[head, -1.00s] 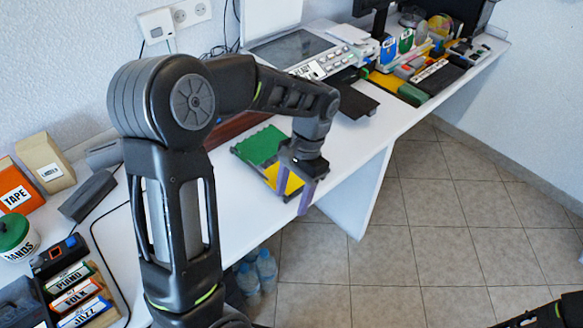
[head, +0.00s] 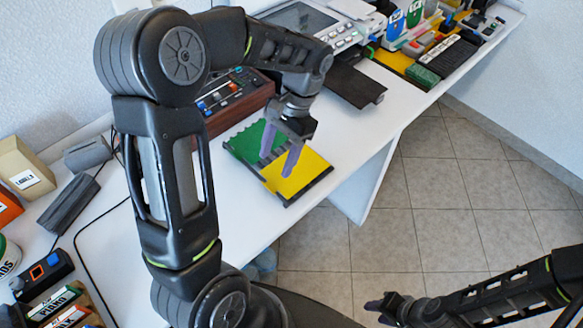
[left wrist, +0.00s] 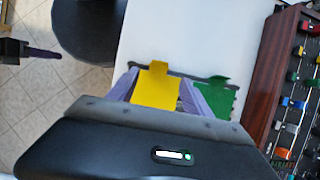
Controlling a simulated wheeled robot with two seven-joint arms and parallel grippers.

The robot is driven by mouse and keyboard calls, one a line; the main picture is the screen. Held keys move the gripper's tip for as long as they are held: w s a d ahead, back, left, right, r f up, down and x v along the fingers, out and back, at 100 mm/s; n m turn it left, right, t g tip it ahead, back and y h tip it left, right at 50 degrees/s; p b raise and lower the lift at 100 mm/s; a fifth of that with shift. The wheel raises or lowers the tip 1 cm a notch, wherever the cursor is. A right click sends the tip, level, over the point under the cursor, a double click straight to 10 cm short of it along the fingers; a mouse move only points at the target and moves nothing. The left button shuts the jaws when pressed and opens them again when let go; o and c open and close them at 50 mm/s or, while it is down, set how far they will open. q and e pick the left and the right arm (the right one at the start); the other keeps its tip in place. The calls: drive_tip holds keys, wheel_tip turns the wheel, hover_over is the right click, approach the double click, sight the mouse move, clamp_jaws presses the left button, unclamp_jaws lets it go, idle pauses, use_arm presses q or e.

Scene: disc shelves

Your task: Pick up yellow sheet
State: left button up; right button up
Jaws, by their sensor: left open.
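The yellow sheet (head: 304,178) lies flat in the front-right part of a dark tray (head: 290,203) on the white table. A green sheet (head: 246,142) lies beside it in the same tray. My left gripper (head: 279,156) is open and empty, its purple fingers pointing down over the tray near where yellow and green meet. In the left wrist view, the yellow sheet (left wrist: 157,90) shows between the fingers, and the green sheet (left wrist: 213,99) is partly hidden behind the right one. I cannot tell whether the fingers touch the sheet. My right gripper (head: 384,309) is at the lower right, away from the table.
A wood-sided panel with knobs (head: 236,100) stands behind the tray. A dark flat panel (head: 356,82) sticks out to its right. Labelled boxes (head: 62,308) are at the lower left. Bare white table (head: 345,128) lies right of the tray.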

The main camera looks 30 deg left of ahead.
sight(267, 186)
use_arm(q)
drive_tip(key=shift+x, duration=1.05)
drive_tip(key=shift+x, duration=2.65)
drive_tip(key=shift+s+r, duration=0.15)
drive_tip(key=shift+s, duration=0.1)
clamp_jaws()
